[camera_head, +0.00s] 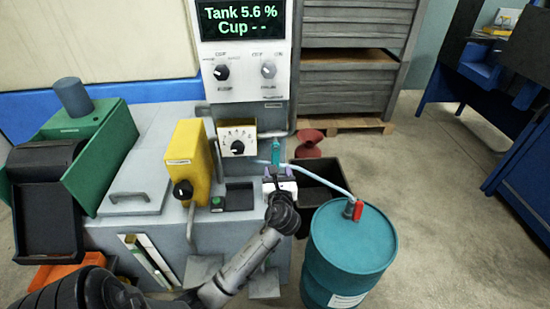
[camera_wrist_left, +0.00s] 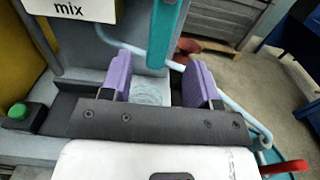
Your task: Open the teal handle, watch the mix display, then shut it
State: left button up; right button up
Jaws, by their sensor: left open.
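The teal handle (camera_head: 276,151) stands upright at the front of the machine, below the control panel. In the left wrist view the teal handle (camera_wrist_left: 163,32) rises beyond the fingers, between their lines. My left gripper (camera_head: 279,172) is open just in front of and below the handle. Its purple fingers (camera_wrist_left: 160,82) are apart with nothing between them. The display (camera_head: 240,20) reads "Tank 5.6 %" and "Cup - -". A label reading "mix" (camera_wrist_left: 70,9) shows at the upper left of the wrist view. My right gripper is not in view.
A teal drum (camera_head: 348,250) with a red valve (camera_head: 358,211) stands right of my gripper, a pale hose running to it. A black bin (camera_head: 325,178) lies behind. A yellow unit (camera_head: 188,160) and a green button (camera_wrist_left: 18,111) are on the left.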

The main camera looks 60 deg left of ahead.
aim_at(276, 160)
pick_arm(q)
jog(key=b+x, duration=0.3)
jog(key=x, duration=0.6)
grip_shut()
dwell(0.5)
